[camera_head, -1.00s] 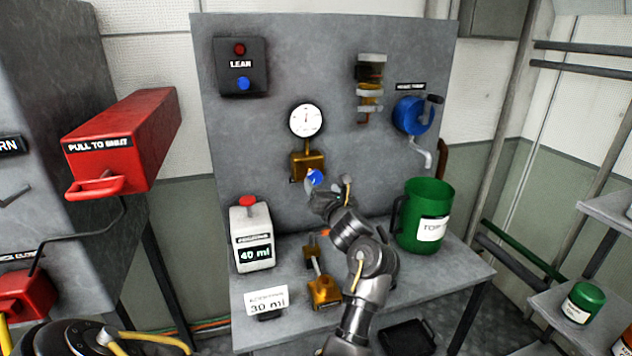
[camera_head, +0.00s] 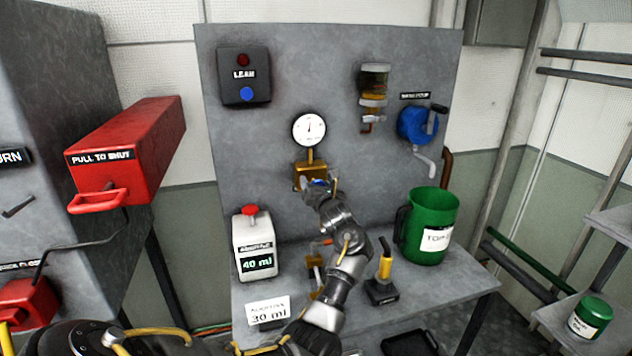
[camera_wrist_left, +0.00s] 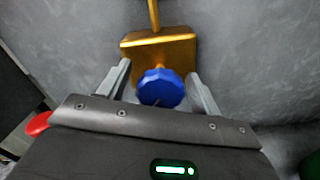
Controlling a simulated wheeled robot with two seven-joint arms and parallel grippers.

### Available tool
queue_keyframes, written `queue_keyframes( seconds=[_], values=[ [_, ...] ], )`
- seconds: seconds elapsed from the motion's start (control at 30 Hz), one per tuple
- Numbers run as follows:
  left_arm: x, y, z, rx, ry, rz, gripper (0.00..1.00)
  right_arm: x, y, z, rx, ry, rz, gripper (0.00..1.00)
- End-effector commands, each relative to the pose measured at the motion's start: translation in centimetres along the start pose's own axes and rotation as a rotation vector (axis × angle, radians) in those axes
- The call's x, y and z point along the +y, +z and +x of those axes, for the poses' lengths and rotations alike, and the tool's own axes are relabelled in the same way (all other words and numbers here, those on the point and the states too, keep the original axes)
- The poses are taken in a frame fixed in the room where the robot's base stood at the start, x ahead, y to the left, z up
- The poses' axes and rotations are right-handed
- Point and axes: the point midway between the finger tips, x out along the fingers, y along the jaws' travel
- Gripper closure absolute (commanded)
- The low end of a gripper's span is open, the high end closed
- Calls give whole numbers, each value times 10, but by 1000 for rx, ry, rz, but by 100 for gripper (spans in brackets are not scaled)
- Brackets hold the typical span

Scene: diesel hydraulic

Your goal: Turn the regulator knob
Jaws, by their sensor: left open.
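The regulator is a brass block (camera_head: 309,170) on the grey panel, with a round white gauge (camera_head: 309,130) above it. Its blue knob (camera_wrist_left: 161,88) faces out and shows between the fingers in the left wrist view. My left gripper (camera_head: 318,184) is at the knob, open, with one finger on each side of it. In the left wrist view, the gripper (camera_wrist_left: 160,86) shows a finger left and a finger right of the knob; I cannot tell whether they touch it. In the head view the gripper mostly hides the knob. My right gripper is not in view.
A white bottle (camera_head: 254,244) with a red cap and a green jug (camera_head: 428,226) stand on the bench either side of my arm. A blue hand pump (camera_head: 417,125) is on the panel at right. A red handled box (camera_head: 128,150) juts out at left.

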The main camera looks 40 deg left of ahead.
Motion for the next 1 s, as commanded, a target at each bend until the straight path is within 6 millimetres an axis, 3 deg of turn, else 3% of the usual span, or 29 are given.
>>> queue_keyframes(
  seconds=[0.4, 0.73, 1.0],
  values=[
    [-1, 0, 8, 0, -1, -1, 37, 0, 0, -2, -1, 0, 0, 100],
    [-1, 0, 7, 0, -2, -1, 80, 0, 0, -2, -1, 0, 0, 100],
    [-1, 0, 7, 0, -2, 27, 81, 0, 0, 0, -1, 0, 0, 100]
  ],
)
